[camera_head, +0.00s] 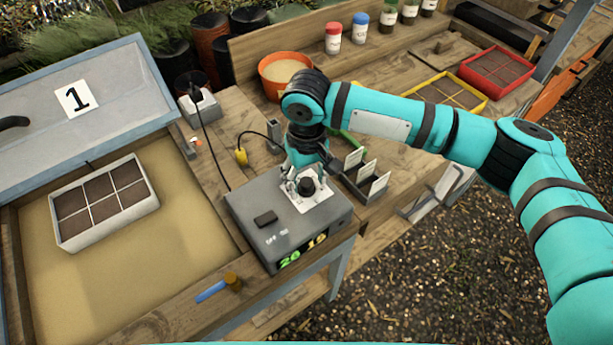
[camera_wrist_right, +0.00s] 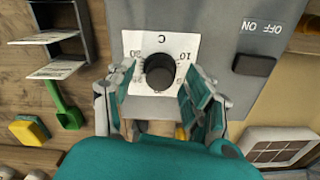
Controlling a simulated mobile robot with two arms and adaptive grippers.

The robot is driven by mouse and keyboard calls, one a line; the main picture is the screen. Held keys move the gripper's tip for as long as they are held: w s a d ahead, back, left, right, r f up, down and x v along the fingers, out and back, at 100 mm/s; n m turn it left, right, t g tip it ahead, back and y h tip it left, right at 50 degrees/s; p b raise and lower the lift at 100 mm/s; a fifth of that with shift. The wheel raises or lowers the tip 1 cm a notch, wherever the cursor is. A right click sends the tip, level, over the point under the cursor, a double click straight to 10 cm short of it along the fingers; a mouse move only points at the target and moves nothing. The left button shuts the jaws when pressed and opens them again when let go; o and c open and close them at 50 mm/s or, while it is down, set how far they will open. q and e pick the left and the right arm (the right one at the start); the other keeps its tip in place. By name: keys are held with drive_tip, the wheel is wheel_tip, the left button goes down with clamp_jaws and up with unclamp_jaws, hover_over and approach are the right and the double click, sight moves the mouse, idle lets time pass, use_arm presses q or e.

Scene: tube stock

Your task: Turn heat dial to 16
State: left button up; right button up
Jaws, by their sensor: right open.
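A grey control box (camera_head: 285,232) sits on the bench in the head view. It has a black round heat dial (camera_head: 306,187) on a white scale plate. Its front display (camera_head: 302,250) shows "20" and a second number starting with 1, whose last digit is hard to read. In the wrist view the dial (camera_wrist_right: 160,72) sits between the two fingers of my right gripper (camera_wrist_right: 158,92), with visible gaps on both sides. The right gripper (camera_head: 304,184) is open, reaching down around the dial. Scale marks 10, C and 30 show around the dial. My left gripper is not in view.
A black ON/OFF switch (camera_head: 265,218) is beside the dial. A card holder (camera_head: 362,185) stands close right of the box. A blue-handled tool (camera_head: 213,291) lies at the front edge. An open bed with a seed tray (camera_head: 75,236) is left; an orange pot (camera_head: 284,68) is behind.

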clamp_jaws()
drive_tip(key=shift+r+n+p, duration=0.2)
drive_tip(key=shift+n+p, duration=0.5)
drive_tip(key=shift+p, duration=0.4)
drive_tip(key=n+p, duration=0.3)
drive_tip(key=shift+n, duration=0.3)
drive_tip(key=n+p, duration=0.3)
drive_tip(key=n, duration=0.1)
drive_tip(key=n+p, duration=0.2)
drive_tip(key=n, duration=0.2)
drive_tip(key=n+p, duration=0.1)
drive_tip(key=n, duration=0.2)
drive_tip(key=shift+f+n, duration=0.1)
drive_tip(key=shift+n, duration=0.2)
drive_tip(key=n, duration=0.3)
drive_tip(key=shift+n, duration=0.3)
drive_tip(key=shift+n+p, duration=0.3)
drive_tip(key=shift+n, duration=1.6)
drive_tip(key=shift+w, duration=0.1)
